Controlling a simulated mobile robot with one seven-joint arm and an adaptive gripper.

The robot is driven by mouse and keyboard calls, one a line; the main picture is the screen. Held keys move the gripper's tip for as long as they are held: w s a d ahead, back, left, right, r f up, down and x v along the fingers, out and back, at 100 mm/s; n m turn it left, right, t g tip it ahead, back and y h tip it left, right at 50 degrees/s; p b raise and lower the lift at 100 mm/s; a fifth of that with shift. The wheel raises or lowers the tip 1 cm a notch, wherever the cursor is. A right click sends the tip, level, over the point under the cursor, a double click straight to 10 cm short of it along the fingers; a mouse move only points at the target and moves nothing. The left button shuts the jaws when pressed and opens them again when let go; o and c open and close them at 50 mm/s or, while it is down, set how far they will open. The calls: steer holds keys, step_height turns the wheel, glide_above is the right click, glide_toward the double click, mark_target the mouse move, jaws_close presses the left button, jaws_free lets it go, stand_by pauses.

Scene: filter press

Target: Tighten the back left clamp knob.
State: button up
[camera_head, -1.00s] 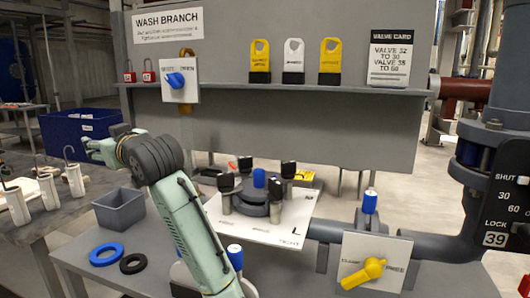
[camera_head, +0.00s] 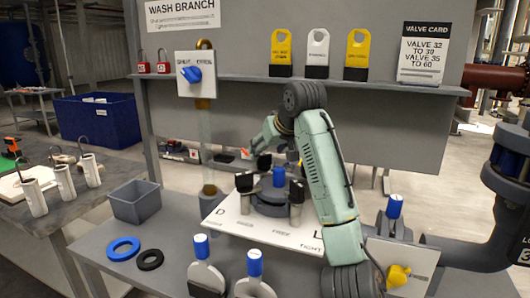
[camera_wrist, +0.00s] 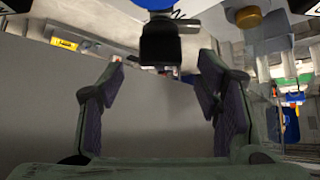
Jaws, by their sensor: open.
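The filter press (camera_head: 272,200) stands on a white plate (camera_head: 236,222) with a blue cap (camera_head: 279,177) at its middle and black clamp knobs around it. The back left knob (camera_head: 264,163) shows just below my forearm's end. The front left knob (camera_head: 244,182) and front right knob (camera_head: 297,190) are in clear view. In the wrist view my gripper (camera_wrist: 161,62) is open and empty, its fingers apart. A black knob (camera_wrist: 160,42) appears at the gap between the fingertips, seemingly untouched. In the head view the fingers are largely hidden behind the press and arm.
A grey bin (camera_head: 136,202), blue ring (camera_head: 123,247) and black ring (camera_head: 150,260) lie left. A grey panel with a shelf (camera_head: 350,85) rises behind. A yellow handle (camera_head: 398,275) is at right.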

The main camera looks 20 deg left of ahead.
mark_target(265, 155)
steer(key=shift+p+x, duration=0.45)
steer(key=shift+x, duration=1.7)
steer(key=shift+c, duration=0.3)
steer(key=c, duration=1.1)
